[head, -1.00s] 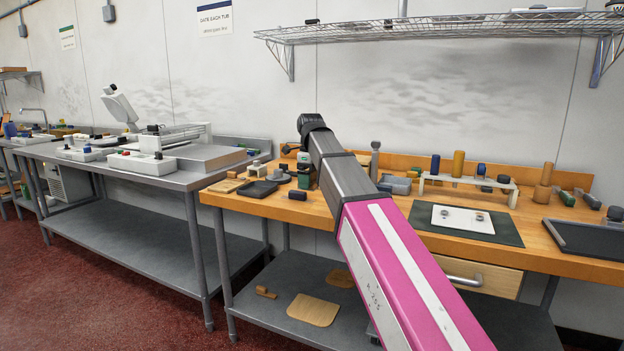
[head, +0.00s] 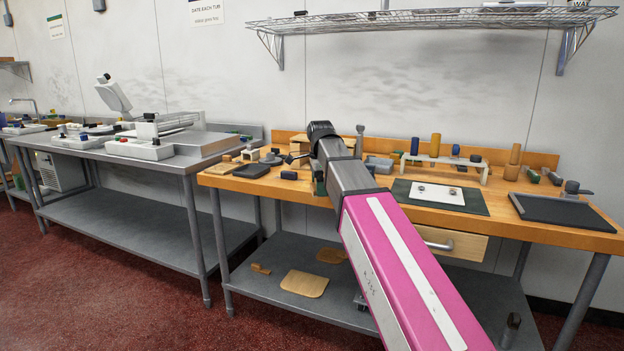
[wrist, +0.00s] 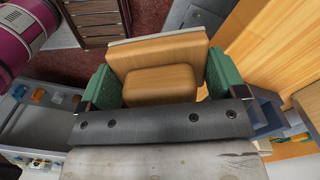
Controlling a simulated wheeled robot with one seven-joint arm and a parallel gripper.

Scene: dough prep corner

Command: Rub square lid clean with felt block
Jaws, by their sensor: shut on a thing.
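My gripper (wrist: 158,78) is shut on a wooden block (wrist: 160,84) with a raised grip and a thin pale layer along its far edge, which looks like the felt block. Its green finger pads press on both sides. In the head view the gripper is mostly hidden behind my arm, above the left-middle of the wooden bench. A white square plate (head: 428,200) with two small round pieces on it lies on a dark mat (head: 482,207), right of my gripper. I cannot tell for certain whether this plate is the square lid.
The wooden bench (head: 390,205) holds a dark square tray (head: 251,171) at left, a rack with upright cylinders (head: 435,146) behind the mat, and a black tray (head: 562,209) at right. A wire shelf (head: 430,22) hangs above. A steel table (head: 160,173) stands at left.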

